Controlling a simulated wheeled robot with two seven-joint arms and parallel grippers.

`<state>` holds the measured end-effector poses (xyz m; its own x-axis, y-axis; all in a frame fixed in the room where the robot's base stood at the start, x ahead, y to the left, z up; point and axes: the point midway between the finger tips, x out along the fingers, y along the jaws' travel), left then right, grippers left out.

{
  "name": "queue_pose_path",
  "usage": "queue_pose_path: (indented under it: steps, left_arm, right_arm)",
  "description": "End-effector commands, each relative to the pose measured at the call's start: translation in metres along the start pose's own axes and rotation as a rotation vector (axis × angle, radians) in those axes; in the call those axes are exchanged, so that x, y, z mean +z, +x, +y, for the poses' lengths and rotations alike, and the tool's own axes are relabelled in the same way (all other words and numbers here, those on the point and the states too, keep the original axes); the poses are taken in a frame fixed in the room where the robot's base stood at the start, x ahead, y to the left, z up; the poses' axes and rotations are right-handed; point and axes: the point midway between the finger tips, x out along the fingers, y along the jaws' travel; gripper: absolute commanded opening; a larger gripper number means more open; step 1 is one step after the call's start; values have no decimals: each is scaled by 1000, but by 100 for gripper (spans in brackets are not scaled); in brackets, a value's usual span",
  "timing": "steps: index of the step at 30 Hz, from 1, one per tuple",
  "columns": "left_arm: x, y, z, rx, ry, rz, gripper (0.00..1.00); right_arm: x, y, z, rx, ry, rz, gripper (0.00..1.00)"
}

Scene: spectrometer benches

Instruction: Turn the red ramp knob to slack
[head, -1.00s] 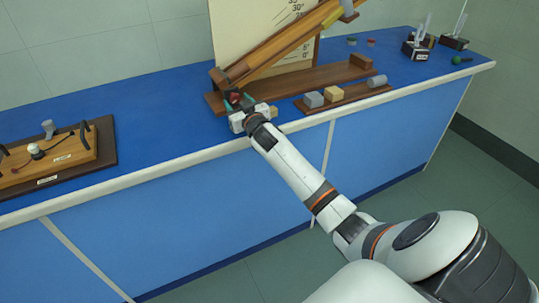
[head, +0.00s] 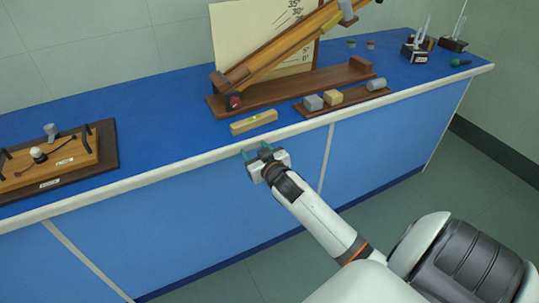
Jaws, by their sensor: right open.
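The red ramp knob (head: 235,102) sits at the low left end of the wooden ramp (head: 285,50), by its dark wooden base (head: 300,89). Its exact turn position is too small to read. My right gripper (head: 257,151) is open and empty, with greenish fingertips. It is at the bench's front edge, below and apart from the knob. My left gripper is not in view.
A wooden spirit level (head: 254,122) lies between the knob and the front edge. A small tray (head: 341,103) with several blocks is to its right. A wooden board with a cord (head: 50,166) stands at the left. Blue bench top (head: 160,110) is clear between.

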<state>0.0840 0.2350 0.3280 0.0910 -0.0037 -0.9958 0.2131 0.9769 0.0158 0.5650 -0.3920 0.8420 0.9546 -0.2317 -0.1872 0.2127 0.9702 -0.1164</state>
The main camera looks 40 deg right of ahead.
Motion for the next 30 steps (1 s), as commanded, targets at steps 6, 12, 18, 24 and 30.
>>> queue_pose_path:
  steps: [6, 12, 18, 24, 30]
  left_arm:
    - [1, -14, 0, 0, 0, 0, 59]
    - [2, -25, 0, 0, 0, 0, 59]
    - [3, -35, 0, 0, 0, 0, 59]
    - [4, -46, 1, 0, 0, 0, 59]
    - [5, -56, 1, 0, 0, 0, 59]
  right_arm:
    - [-42, -1, 7, 15, -17, 103, 53]
    - [-82, -5, 15, 32, -32, 192, 53]
    - [-120, -14, 22, 49, -49, 276, 53]
    - [-157, -28, 29, 68, -64, 361, 53]
    - [-192, -45, 36, 88, -81, 440, 53]
